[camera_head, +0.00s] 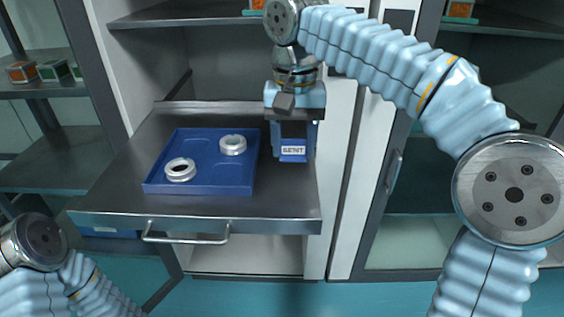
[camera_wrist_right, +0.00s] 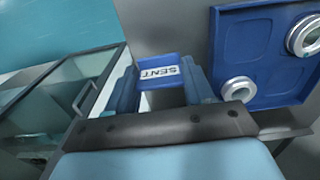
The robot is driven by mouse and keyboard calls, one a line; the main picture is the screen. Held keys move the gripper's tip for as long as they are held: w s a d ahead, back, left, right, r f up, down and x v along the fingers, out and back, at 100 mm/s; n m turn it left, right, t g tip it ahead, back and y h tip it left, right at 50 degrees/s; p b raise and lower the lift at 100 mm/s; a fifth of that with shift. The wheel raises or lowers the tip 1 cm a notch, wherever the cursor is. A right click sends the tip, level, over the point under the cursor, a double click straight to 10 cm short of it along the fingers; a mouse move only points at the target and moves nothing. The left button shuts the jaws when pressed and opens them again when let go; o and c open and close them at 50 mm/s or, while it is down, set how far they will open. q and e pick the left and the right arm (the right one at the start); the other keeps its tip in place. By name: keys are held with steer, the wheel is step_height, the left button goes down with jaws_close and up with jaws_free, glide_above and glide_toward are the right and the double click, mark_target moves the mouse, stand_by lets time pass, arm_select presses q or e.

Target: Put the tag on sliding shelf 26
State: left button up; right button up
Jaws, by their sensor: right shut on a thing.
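The tag (camera_head: 293,151) is a small blue block with a white label that seems to read "SENT". My right gripper (camera_head: 293,140) is shut on it, with one finger on each side. The tag also shows between the fingers in the right wrist view (camera_wrist_right: 158,60). The sliding shelf (camera_head: 270,205) is a grey metal shelf pulled out of the cabinet, with a handle at its front. The tag is over the shelf's right part, beside the blue tray; whether it touches the shelf I cannot tell. No shelf number is readable. My left gripper is out of the head view.
A blue tray (camera_head: 215,186) on the shelf holds two silver rings (camera_head: 180,170), (camera_head: 232,145). The white cabinet post (camera_head: 340,150) stands close to the right of my gripper. The shelf's front right is clear. Small boxes (camera_head: 22,72) stand on the left rack.

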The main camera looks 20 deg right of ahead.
mark_target(283, 153)
steer(key=f, duration=0.1)
steer(key=w+a+f, duration=0.1)
steer(key=f, duration=0.2)
steer(key=shift+w+a+f+b, duration=0.15)
steer(key=shift+a+f+b, duration=0.1)
steer(key=shift+b, duration=0.1)
steer(key=shift+f, duration=0.45)
steer(key=shift+f, duration=0.1)
steer(key=o, duration=1)
steer(key=shift+r, duration=0.25)
step_height(283, 153, up, 11)
steer(key=shift+f+p, duration=0.15)
steer(key=shift+p, duration=0.8)
steer(key=shift+r, duration=0.55)
